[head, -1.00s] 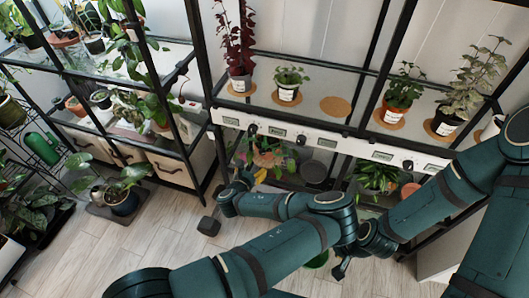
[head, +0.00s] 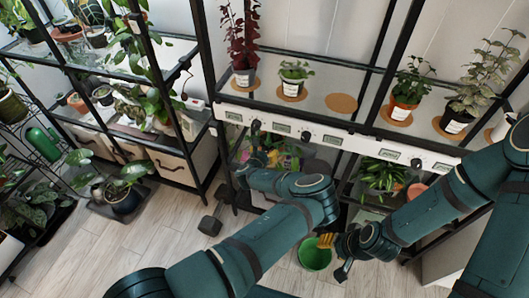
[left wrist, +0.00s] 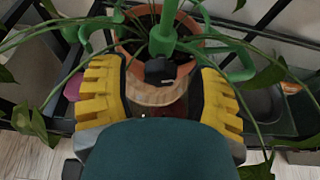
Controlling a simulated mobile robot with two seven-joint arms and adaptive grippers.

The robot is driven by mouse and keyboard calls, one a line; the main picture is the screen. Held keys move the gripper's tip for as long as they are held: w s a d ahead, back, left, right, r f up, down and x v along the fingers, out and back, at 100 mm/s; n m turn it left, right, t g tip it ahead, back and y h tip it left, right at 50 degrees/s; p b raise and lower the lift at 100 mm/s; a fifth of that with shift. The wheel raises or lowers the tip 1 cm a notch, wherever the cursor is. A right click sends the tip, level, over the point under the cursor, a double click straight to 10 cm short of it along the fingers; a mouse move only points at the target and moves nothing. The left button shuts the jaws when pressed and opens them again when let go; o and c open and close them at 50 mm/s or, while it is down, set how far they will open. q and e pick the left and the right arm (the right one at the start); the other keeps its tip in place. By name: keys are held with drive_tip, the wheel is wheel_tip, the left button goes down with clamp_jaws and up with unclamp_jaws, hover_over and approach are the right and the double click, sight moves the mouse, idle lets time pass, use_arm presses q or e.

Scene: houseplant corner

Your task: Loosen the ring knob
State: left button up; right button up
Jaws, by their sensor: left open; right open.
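A small dark knob (left wrist: 160,70), which looks like the ring knob, sits low on a green upright stake (left wrist: 165,35) in the left wrist view. A green curved support ring (left wrist: 232,48) spreads from the stake. A terracotta pot (left wrist: 128,50) stands behind the knob. My left gripper (left wrist: 160,95) is open, with its yellow fingers on either side of the knob and apart from it. In the head view my left gripper (head: 260,156) is at the lower shelf by a leafy plant (head: 285,160); the knob cannot be made out there. My right gripper (head: 330,243) is open and low, near a green bucket.
The green bucket (head: 314,254) stands on the floor. A white panel (head: 340,140) with dials runs along the shelf front above my left gripper. Potted plants (head: 293,80) stand on the shelf above. A dark dumbbell-like weight (head: 210,222) lies on the open floor.

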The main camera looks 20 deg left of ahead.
use_arm(q)
drive_tip(key=shift+c, duration=0.2)
clamp_jaws()
drive_tip(key=shift+f+n+t+h+b, duration=0.15)
drive_tip(key=shift+n+t+h, duration=0.9)
drive_tip(key=shift+n, duration=3.45)
drive_tip(key=shift+r+n+t+h+b, duration=0.1)
drive_tip(key=shift+n+t+h+b, duration=0.35)
drive_tip(key=shift+n+t, duration=2.55)
drive_tip(key=shift+f+n+g+h+b, duration=0.2)
drive_tip(key=shift+n+h, duration=0.7)
drive_tip(key=shift+n, duration=5.1)
drive_tip(key=shift+r+n, duration=0.1)
drive_tip(key=shift+n, duration=0.2)
